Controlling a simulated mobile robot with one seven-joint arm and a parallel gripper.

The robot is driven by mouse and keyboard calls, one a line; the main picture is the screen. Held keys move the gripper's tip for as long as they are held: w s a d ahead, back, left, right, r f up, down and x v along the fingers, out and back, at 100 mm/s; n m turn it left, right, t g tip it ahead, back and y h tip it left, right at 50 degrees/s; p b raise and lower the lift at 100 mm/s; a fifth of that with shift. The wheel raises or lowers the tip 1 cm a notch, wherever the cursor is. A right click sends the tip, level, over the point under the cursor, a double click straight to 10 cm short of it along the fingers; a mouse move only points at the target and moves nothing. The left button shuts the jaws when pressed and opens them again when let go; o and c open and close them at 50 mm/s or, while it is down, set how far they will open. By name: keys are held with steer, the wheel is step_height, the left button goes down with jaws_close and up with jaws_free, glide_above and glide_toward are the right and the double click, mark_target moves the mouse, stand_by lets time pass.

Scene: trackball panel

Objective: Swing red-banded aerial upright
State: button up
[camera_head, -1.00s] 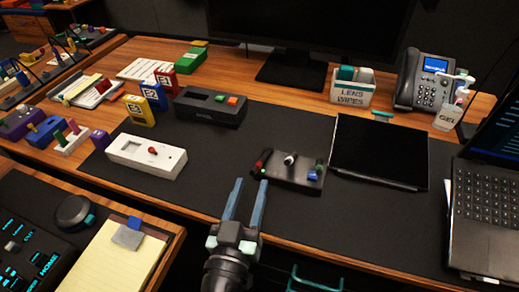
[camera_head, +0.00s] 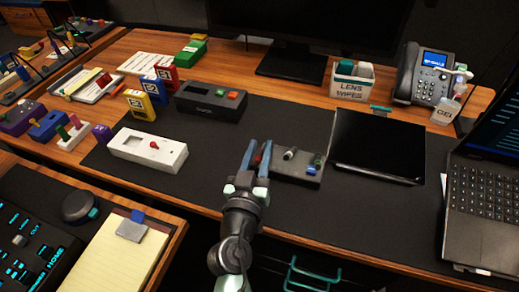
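A small dark panel (camera_head: 290,176) lies on the black desk mat and carries short aerials. The red-banded aerial (camera_head: 257,159) is at its left end and shows partly between my gripper's fingers, which hide most of it. Its tilt is hard to tell now. A white-tipped aerial (camera_head: 290,154) is in the middle, and a green one (camera_head: 318,160) is at the right beside a blue part (camera_head: 311,169). My gripper (camera_head: 258,148) reaches in from the front with its blue-grey fingers apart, one on each side of the red band. Contact with the aerial cannot be seen.
A black flat tablet (camera_head: 375,145) lies close to the panel's right. The mat (camera_head: 285,122) behind the panel is clear.

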jaws_close()
stand_by(1.1)
